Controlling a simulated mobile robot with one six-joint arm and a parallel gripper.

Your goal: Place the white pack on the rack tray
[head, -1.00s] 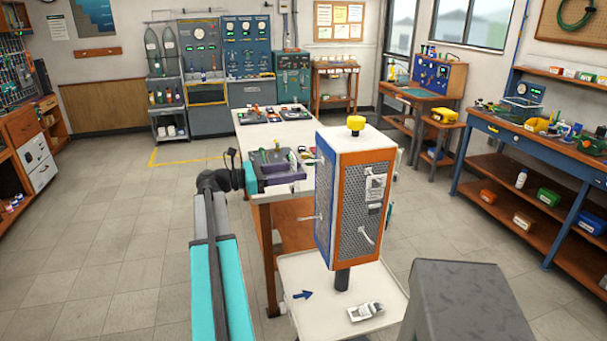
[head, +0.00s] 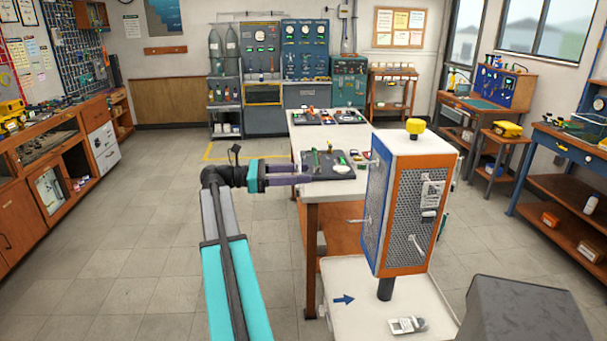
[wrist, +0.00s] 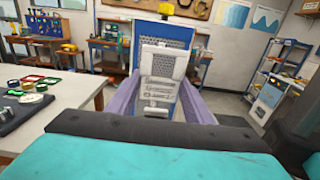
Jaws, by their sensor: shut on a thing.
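My gripper (head: 300,179) shows in the head view with purple fingers pointing right, in front of the table's near end. In the wrist view, the fingers (wrist: 160,88) are closed on the sides of a white pack (wrist: 158,62) with printed labels. I cannot make the pack out in the head view. The blue and orange perforated rack (head: 402,210), with hooks and a yellow knob, stands to the right of the gripper. Its blue side (wrist: 177,36) is behind the pack. The white rack tray (head: 348,275) is at its foot, bearing a blue arrow.
Another white-grey pack (head: 407,325) lies on the tray's front part, and a white card (head: 431,194) hangs on the rack's orange side. A white-topped table (head: 311,138) with mats of parts stands behind. The floor (head: 130,240) to the left is clear.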

